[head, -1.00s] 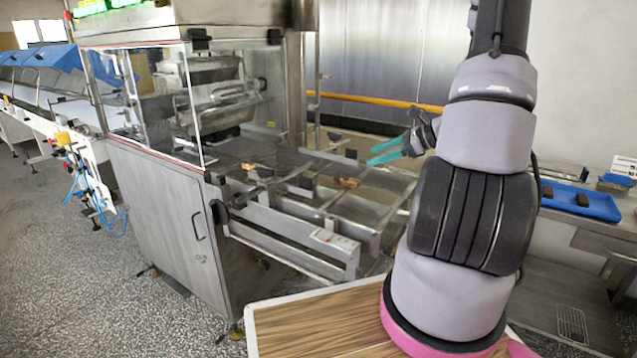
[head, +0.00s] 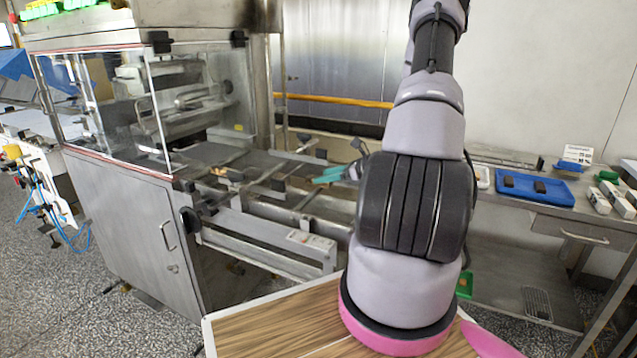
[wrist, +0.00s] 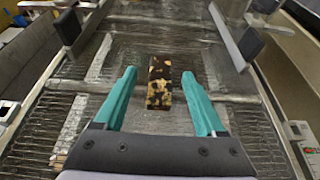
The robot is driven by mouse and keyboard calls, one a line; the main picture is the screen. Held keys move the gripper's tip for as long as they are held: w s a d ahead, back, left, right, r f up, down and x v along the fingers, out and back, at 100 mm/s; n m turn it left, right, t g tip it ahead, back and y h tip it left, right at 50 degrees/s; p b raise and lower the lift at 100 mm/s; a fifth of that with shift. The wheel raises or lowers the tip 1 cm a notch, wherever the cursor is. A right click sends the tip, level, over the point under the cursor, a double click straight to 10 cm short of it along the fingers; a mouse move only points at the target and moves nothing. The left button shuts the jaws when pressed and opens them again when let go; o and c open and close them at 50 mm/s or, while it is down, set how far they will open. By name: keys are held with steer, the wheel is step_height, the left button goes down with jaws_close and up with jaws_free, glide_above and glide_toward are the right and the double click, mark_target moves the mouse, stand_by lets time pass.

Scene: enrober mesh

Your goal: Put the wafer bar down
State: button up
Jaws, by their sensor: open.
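A dark brown wafer bar with tan patches (wrist: 159,83) lies lengthwise between the teal fingers of my gripper (wrist: 159,76) in the wrist view. A gap shows on each side of it, so the open fingers do not touch it. It appears to lie on the wire mesh belt (wrist: 245,125), though its exact height is hard to tell. In the head view my gripper (head: 328,176) is low over the right part of the mesh. I cannot make out the bar beside it there.
A glass-sided machine (head: 110,110) stands left of the mesh. Black blocks on rails flank the belt, with one (wrist: 68,27) ahead on the left. A blue tray (head: 535,187) with dark bars sits on the steel bench (head: 560,212) at right. A wooden-topped surface (head: 270,330) is in front.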

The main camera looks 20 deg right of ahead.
steer(key=shift+x, duration=1.4)
steer(key=c, duration=1.1)
steer(key=shift+o, duration=0.2)
